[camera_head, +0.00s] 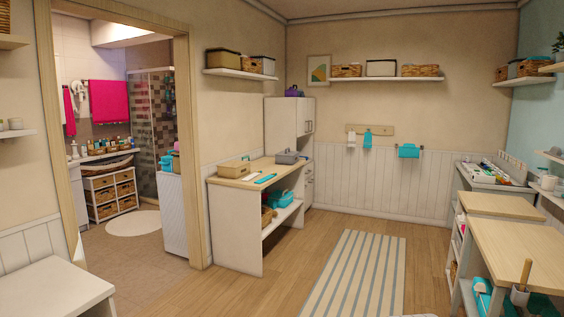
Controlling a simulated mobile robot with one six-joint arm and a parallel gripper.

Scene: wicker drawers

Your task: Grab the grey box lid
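A small grey box-like object (287,157) sits at the far right end of the wooden-topped counter (226,181). It is too small to tell whether it is a lid, a box or a basin. A pale box with a dark top (381,67) stands on the back wall shelf. A dark-topped box (223,58) stands on the left wall shelf. I cannot tell which of these carries the grey lid. My gripper is not in view.
A tan box (234,169) and turquoise items (266,178) lie on the counter. A striped rug (354,275) covers the mid-right floor. Wooden-topped tables (516,250) stand at right, a white surface (45,285) at lower left. The wooden floor before the counter is clear.

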